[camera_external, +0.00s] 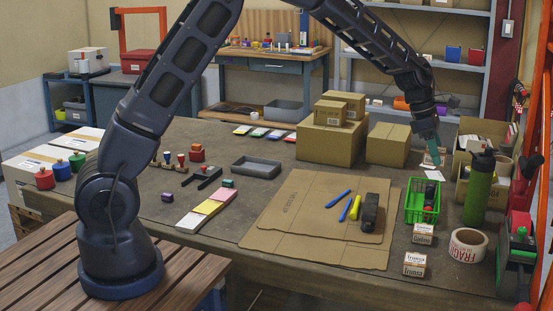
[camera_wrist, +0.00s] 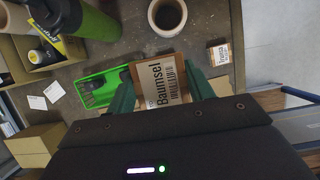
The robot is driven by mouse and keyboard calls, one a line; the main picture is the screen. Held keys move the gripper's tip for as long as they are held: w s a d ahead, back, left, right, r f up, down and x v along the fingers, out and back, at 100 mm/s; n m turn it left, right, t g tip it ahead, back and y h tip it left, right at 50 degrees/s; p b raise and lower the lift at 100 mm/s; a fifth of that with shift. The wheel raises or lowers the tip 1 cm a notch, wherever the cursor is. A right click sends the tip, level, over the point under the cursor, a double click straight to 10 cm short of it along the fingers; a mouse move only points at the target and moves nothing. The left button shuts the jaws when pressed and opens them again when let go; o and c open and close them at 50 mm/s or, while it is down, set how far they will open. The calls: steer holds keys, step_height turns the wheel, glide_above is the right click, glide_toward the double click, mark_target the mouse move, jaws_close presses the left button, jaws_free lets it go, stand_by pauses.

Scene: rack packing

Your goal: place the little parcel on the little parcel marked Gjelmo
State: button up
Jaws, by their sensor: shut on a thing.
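My gripper (camera_external: 431,151) has green fingers and is shut on a little parcel (camera_external: 436,158), held in the air above the back right of the table. In the wrist view this parcel (camera_wrist: 161,83) is brown with a white label reading Baumsel. Two other little parcels stand at the table's front right: one (camera_external: 423,233) in front of the green basket, the other (camera_external: 414,264) nearer the front edge. Their labels look like Irumsa. One such parcel shows in the wrist view (camera_wrist: 218,53), apart from my gripper. I cannot read Gjelmo on any parcel.
The green basket (camera_external: 410,208), green bottle (camera_external: 478,188), tape roll (camera_external: 467,245) and open carton (camera_external: 461,190) crowd the right side. Larger boxes (camera_external: 388,146) stand at the back. Flat cardboard (camera_external: 300,210) carries blue markers and a dark tool.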

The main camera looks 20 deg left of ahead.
mark_target(429, 229)
step_height(429, 229, down, 20)
steer(key=shift+w+r, duration=0.1)
stand_by(0.5)
steer(key=o, duration=1)
steer(key=a+r+m+t, duration=0.1)
steer(key=a+r+m, duration=0.3)
steer(key=a+r, duration=1.85)
steer(key=s+a+r+m+t+y, duration=0.1)
steer(key=s+a+r+m, duration=0.3)
steer(key=a+r, duration=0.8)
steer(key=s+a+r+m+t+y, duration=0.1)
steer(key=s+a+r+m, duration=0.15)
steer(key=s+a, duration=0.4)
steer(key=s+a+r+m+t+y, duration=0.1)
steer(key=s+a+m, duration=0.25)
steer(key=a, duration=0.55)
steer(key=s+a+m, duration=0.1)
steer(key=s+a, duration=0.2)
steer(key=s, duration=0.2)
steer(key=s+a+m+y, duration=0.1)
steer(key=s+a, duration=0.3)
steer(key=s, duration=0.1)
steer(key=s+a+f+m, duration=0.1)
steer(key=s+a+m, duration=0.1)
steer(key=s, duration=0.3)
steer(key=shift+a+t+y, duration=0.3)
steer(key=shift+a, duration=0.6)
